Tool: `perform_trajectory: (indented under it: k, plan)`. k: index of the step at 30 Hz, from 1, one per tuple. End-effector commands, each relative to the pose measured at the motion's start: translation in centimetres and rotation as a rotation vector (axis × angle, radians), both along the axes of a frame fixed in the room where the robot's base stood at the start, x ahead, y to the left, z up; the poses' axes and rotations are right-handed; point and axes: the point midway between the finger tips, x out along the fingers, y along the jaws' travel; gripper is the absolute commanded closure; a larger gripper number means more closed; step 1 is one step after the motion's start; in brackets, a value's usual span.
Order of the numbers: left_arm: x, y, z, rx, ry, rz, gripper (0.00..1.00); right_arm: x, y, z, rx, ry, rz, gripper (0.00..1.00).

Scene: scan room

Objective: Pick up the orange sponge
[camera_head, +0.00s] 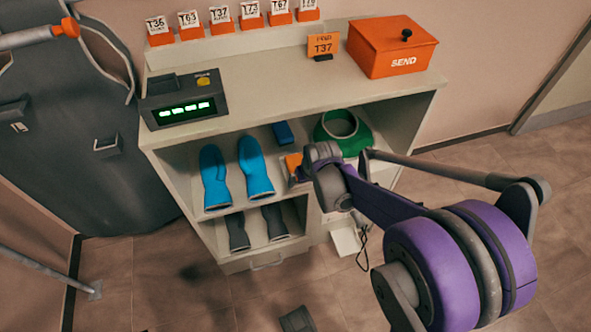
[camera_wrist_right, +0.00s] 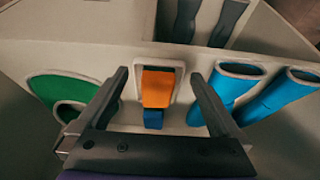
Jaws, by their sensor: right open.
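The orange sponge (camera_head: 293,162) lies on the upper shelf of the cabinet, partly hidden behind my right gripper (camera_head: 322,160) in the head view. In the right wrist view the sponge (camera_wrist_right: 157,88) lies in a small white-rimmed tray (camera_wrist_right: 178,67), with a blue block (camera_wrist_right: 153,119) next to it. My right gripper (camera_wrist_right: 158,78) is open, its two dark fingers on either side of the tray in that picture. Nothing is between the fingers that I can see gripped. My left gripper is not in view.
Grey gloves (camera_head: 274,222) are on the lower shelf. The cabinet top (camera_head: 270,75) overhangs and carries an orange SEND box (camera_head: 385,55) and a display unit (camera_head: 184,101).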

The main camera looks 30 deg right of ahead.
Motion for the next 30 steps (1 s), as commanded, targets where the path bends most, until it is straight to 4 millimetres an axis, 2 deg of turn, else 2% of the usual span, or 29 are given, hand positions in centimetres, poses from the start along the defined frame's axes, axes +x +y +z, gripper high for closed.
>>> perform_trajectory:
  k: [3,13,18,21,24,30]
  plan:
    - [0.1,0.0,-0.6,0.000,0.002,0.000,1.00,2.3,-0.5,-0.1,0.000,0.000,0.000,0.00]
    - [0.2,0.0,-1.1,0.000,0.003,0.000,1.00,5.1,-1.2,-0.1,0.000,0.000,0.001,0.00]
    - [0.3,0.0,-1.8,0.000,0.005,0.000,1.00,8.0,-1.9,-0.2,0.000,0.000,0.001,0.00]
    - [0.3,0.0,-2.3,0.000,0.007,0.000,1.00,8.4,-2.0,-1.9,0.000,0.000,0.001,0.00]
    - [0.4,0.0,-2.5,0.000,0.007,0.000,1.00,8.7,-2.0,-2.6,0.000,0.000,0.001,0.00]
    - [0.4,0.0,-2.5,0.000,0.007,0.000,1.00,8.7,-2.0,-2.8,0.000,0.000,0.001,0.00]
